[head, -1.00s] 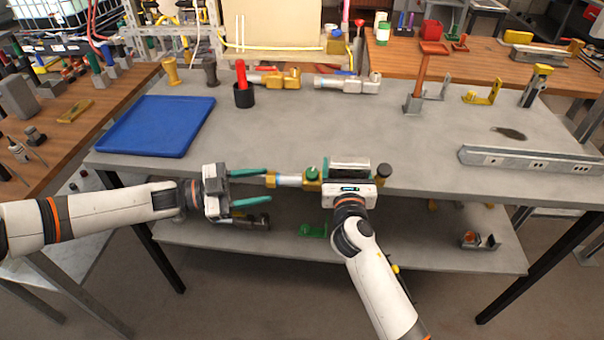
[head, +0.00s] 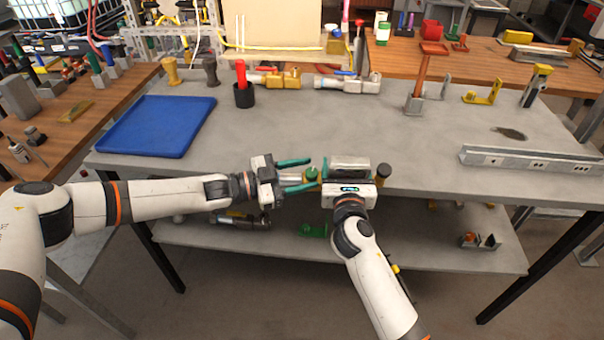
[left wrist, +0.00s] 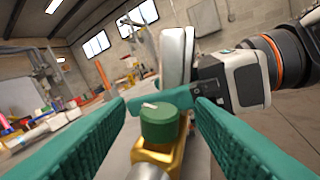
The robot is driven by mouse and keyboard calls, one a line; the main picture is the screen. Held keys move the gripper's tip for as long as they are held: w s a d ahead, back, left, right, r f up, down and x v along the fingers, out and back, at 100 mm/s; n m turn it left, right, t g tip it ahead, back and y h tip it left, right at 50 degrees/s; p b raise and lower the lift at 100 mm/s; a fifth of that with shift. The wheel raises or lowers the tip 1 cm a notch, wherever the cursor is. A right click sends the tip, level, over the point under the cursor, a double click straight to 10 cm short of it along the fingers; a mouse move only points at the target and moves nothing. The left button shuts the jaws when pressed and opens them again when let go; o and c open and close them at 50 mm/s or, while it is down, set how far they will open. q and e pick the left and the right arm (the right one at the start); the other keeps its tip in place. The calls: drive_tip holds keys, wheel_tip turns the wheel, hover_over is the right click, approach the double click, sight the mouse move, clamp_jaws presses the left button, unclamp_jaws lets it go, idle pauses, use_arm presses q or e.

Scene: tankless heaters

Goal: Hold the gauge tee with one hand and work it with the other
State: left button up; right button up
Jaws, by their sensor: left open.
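The gauge tee is a brass body (left wrist: 172,163) with a silver pipe and a green knob (left wrist: 160,122). In the head view its green knob (head: 312,173) shows at the table's front edge, left of my right gripper (head: 349,174). My right gripper holds the tee, though its fingers are mostly hidden in the head view. A black round part (head: 383,171) shows at its right side. My left gripper (head: 313,174) is open, its teal fingers on either side of the green knob. The left wrist view shows gaps between the knob and both fingers.
A grey worktable (head: 330,120) lies ahead, its middle clear. A blue tray (head: 157,126) is at left. A black cup (head: 244,96) with a red handle and brass and silver fittings (head: 347,84) stand at the back. A grey rail (head: 530,163) lies at right.

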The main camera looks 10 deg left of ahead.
use_arm(q)
drive_tip(key=c, duration=1)
drive_tip(key=shift+s+d+f+n+t, duration=0.15)
drive_tip(key=shift+d+n+t, duration=0.05)
drive_tip(key=shift+n+t, duration=0.25)
drive_tip(key=shift+n+t+y, duration=0.25)
drive_tip(key=shift+t+y, duration=0.05)
drive_tip(key=shift+t, duration=0.25)
drive_tip(key=o, duration=1)
drive_tip(key=shift+a, duration=0.15)
